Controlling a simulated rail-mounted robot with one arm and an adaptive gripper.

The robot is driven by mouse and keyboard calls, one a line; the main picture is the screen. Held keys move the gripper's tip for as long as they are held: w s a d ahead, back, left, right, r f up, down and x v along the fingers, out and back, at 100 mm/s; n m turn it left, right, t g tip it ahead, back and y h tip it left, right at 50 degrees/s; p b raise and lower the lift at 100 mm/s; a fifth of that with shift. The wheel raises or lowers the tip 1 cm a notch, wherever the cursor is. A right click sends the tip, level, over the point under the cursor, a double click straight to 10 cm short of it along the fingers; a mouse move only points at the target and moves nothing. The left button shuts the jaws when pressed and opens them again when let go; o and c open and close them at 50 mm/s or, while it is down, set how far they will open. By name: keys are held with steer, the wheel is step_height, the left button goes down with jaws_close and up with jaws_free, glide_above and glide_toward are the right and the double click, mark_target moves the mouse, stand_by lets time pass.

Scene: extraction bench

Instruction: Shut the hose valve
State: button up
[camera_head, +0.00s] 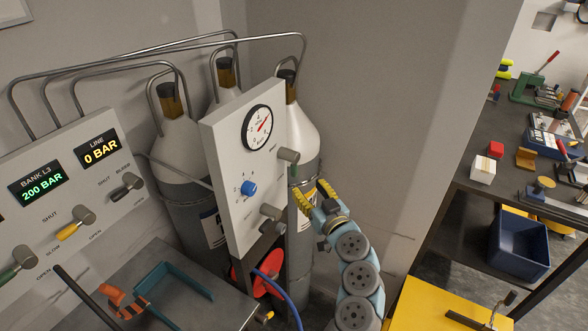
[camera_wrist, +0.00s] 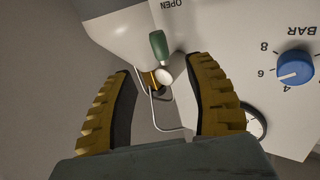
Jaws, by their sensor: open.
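A grey panel (camera_head: 240,200) carries a round gauge (camera_head: 263,127), a blue knob (camera_head: 249,188) and two levered valves. The upper right valve (camera_head: 288,156) has a green lever (camera_head: 294,172) pointing down; in the wrist view this green lever (camera_wrist: 158,45) is beside an OPEN label. The lower valve (camera_head: 270,212) sits near the panel's bottom edge. No readable name tells which is the hose valve. My gripper (camera_head: 312,194) is open, right of the panel. In the wrist view the green lever appears between and beyond its yellow fingertips, with no contact visible.
Gas cylinders (camera_head: 297,120) stand behind the panel, with metal pipes above. A control board (camera_head: 65,200) at left has coloured levers and reads 200 BAR and 0 BAR. A blue hose (camera_head: 288,290) hangs below. A cluttered bench (camera_head: 470,150) stands at right.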

mark_target(296, 172)
steer(key=shift+x, duration=4.6)
jaws_close()
